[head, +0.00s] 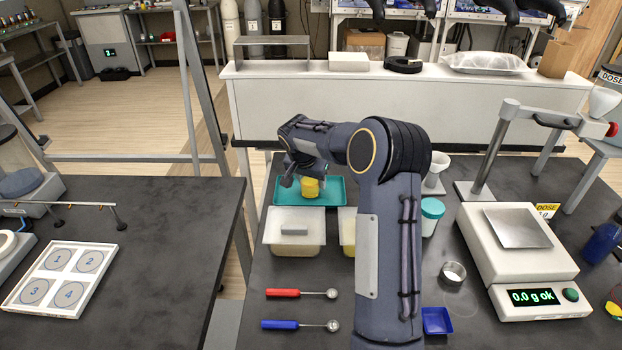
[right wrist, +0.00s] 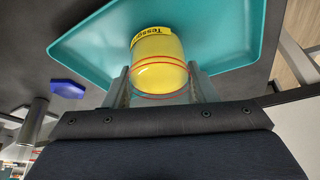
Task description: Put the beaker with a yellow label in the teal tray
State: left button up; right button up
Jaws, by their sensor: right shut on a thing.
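The beaker (head: 311,187) shows as a yellow cylinder with red lines around it. In the right wrist view the beaker (right wrist: 158,65) has a yellow label with dark print, only partly readable. The teal tray (head: 335,191) lies at the far side of the dark bench, and its flat floor (right wrist: 225,40) fills the upper right wrist view. My right gripper (head: 305,181) is shut on the beaker, within the tray's outline. In the right wrist view its fingers (right wrist: 160,90) are on both sides of the beaker. I cannot tell whether the beaker touches the tray floor. My left gripper is not in view.
A lidded tub (head: 295,243) stands in front of the tray, with a second tub (head: 348,238) partly behind my arm. A teal-capped jar (head: 431,217), a funnel (head: 436,168) and a balance (head: 525,262) are to the right. Red (head: 285,293) and blue (head: 285,325) scoops lie in front.

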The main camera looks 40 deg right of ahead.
jog(key=shift+f+b, duration=0.2)
jog(key=shift+b, duration=0.1)
jog(key=o, duration=1.1)
jog(key=shift+r, duration=0.1)
jog(key=shift+o, duration=0.2)
jog(key=shift+r+p, duration=0.2)
jog(key=shift+p, duration=0.15)
jog(key=b+v, duration=0.1)
jog(key=v, duration=1)
jog(key=s+a+r+n+t+y, duration=0.25)
jog(key=s+a+n+y, duration=0.2)
jog(key=s+a, duration=0.8)
jog(key=s+a+f+n+y, duration=0.1)
jog(key=s+a+f+n, duration=0.2)
jog(key=s, duration=0.6)
jog(key=s+a+f+n+t+y, duration=0.1)
jog(key=s+a+f+n+y, duration=0.1)
jog(key=s+a, duration=0.6)
jog(key=shift+s+f+n, duration=0.6)
jog(key=shift+f+n, duration=0.1)
jog(key=shift+n, duration=0.05)
